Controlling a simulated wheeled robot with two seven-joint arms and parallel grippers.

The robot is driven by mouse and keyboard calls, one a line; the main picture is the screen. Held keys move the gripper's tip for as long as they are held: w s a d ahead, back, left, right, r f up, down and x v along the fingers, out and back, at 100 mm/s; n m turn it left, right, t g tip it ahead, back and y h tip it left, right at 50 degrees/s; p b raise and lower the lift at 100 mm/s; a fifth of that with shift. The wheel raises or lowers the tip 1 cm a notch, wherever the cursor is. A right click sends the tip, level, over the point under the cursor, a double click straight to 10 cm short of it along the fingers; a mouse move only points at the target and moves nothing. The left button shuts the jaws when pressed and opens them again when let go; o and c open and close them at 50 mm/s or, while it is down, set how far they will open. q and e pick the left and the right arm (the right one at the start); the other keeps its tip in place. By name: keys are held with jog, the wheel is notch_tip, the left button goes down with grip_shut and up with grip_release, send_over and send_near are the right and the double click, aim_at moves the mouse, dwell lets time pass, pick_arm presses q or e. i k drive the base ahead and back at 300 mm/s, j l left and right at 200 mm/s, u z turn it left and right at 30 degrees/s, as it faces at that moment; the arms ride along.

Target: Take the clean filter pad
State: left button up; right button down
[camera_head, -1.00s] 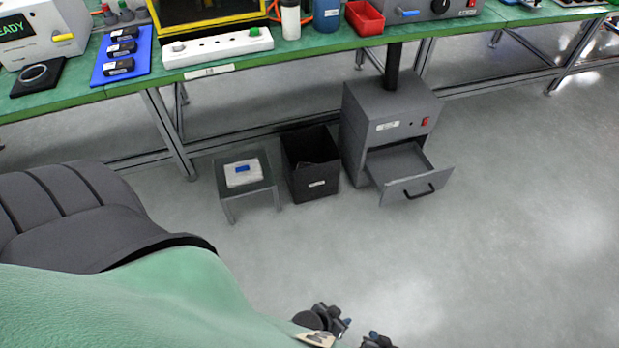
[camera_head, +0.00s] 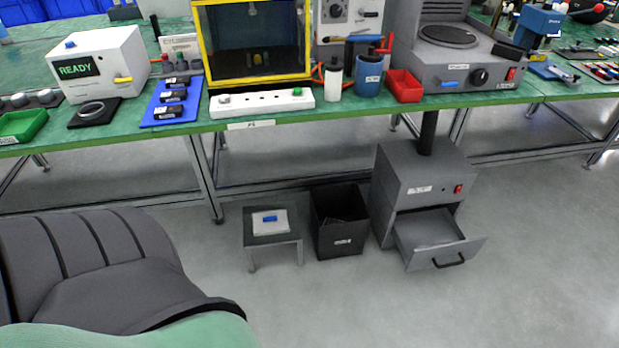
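The drawer looks empty. Neither of my grippers is in view.
The green bench (camera_head: 350,109) runs above the stand and carries a yellow-framed box (camera_head: 252,80), a white power strip (camera_head: 262,103), a red tray (camera_head: 404,86) and a grey hotplate-like machine (camera_head: 460,70). The floor in front of the stand, bin and drawer is clear.

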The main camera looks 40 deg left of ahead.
aim_at(273, 222)
jog(key=u, duration=1.6)
